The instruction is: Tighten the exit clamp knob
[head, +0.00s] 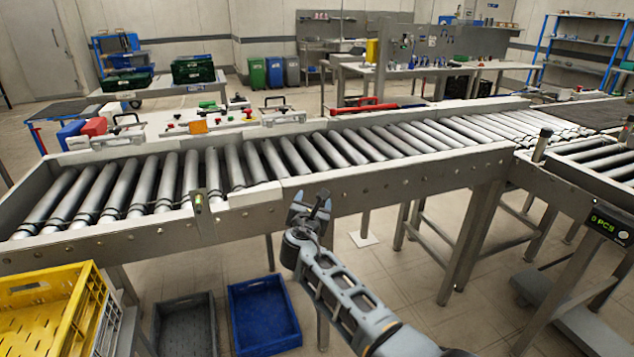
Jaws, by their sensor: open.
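My gripper (314,203) is open and empty at the end of my raised arm, in front of the near side rail of the roller conveyor (345,195). It points away from me toward the rail. I cannot tell for sure which part is the exit clamp knob. A post with a dark knob-like top (543,142) stands at the conveyor's right end, well to the right of my gripper. A small fitting (198,202) sits on the near rail, to the left of my gripper. No knob shows between the fingers.
A yellow crate (95,300) stands at the lower left. A grey crate (185,325) and a blue crate (264,314) lie below the conveyor. Floor shows clear right of my arm.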

